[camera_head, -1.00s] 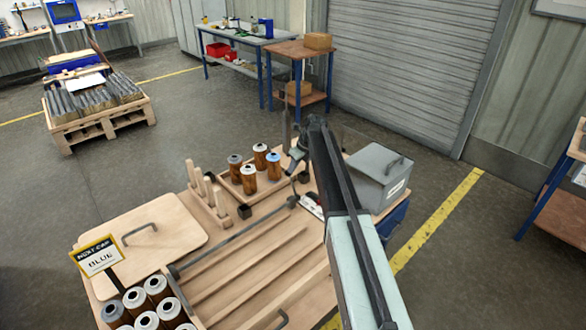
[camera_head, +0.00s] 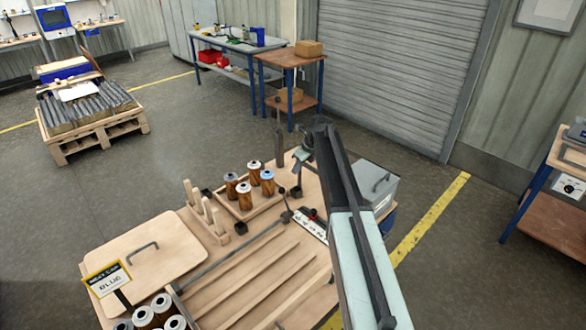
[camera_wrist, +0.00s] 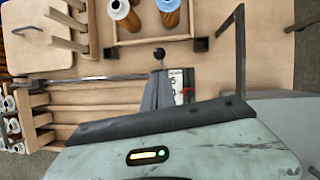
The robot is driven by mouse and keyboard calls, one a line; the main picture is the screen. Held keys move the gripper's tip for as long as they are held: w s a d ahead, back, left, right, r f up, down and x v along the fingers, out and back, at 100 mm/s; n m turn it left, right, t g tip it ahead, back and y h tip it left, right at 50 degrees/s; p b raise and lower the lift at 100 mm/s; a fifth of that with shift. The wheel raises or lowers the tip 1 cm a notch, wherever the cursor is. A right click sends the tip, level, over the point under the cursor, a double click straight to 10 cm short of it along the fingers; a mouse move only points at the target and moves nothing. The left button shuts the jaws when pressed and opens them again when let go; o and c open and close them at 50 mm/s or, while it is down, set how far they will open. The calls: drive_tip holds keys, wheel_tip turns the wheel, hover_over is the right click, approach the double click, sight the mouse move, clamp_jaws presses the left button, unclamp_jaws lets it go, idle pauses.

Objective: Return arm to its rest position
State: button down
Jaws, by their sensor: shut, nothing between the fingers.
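My arm reaches up the right half of the head view, over the right side of the wooden bench. My gripper (camera_head: 300,158) is small and partly hidden at the arm's far end, above the bench's back edge; it is shut and holds nothing. Several brown filter cartridges stand upright in a shallow wooden tray (camera_head: 229,207) to its left, one with a blue cap (camera_head: 267,182). The blue-capped cartridge also shows in the wrist view (camera_wrist: 169,7), beside a white-capped one (camera_wrist: 122,12). My own pale arm link fills the bottom of the wrist view.
A grey lidded box (camera_head: 377,184) stands right of my arm, close to it. Wooden pegs (camera_head: 207,214), knobbed levers (camera_head: 286,216) and a handled board (camera_head: 140,262) occupy the bench. A sign (camera_head: 108,278) stands over more cartridges (camera_head: 162,303) at front left.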

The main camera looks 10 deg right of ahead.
drive_tip(key=shift+r, duration=0.15)
drive_tip(key=s+a+f+n+g+b, duration=0.1)
drive_tip(key=s+a+f+n+b, duration=0.2)
drive_tip(key=s, duration=0.5)
drive_tip(key=s+a+f+n+b, duration=0.1)
drive_tip(key=s+a+f+n, duration=0.15)
drive_tip(key=s+a, duration=0.45)
drive_tip(key=s+d+n+g+h, duration=0.1)
drive_tip(key=s+d+n, duration=0.1)
drive_tip(key=s+n, duration=0.8)
drive_tip(key=s+d+n+g+h, duration=0.1)
drive_tip(key=s+d+n+h, duration=0.1)
drive_tip(key=s+n, duration=0.9)
drive_tip(key=shift+s+d+f+n+b, duration=0.2)
drive_tip(key=shift+d+f+n+b, duration=0.15)
drive_tip(key=shift+d+n, duration=0.3)
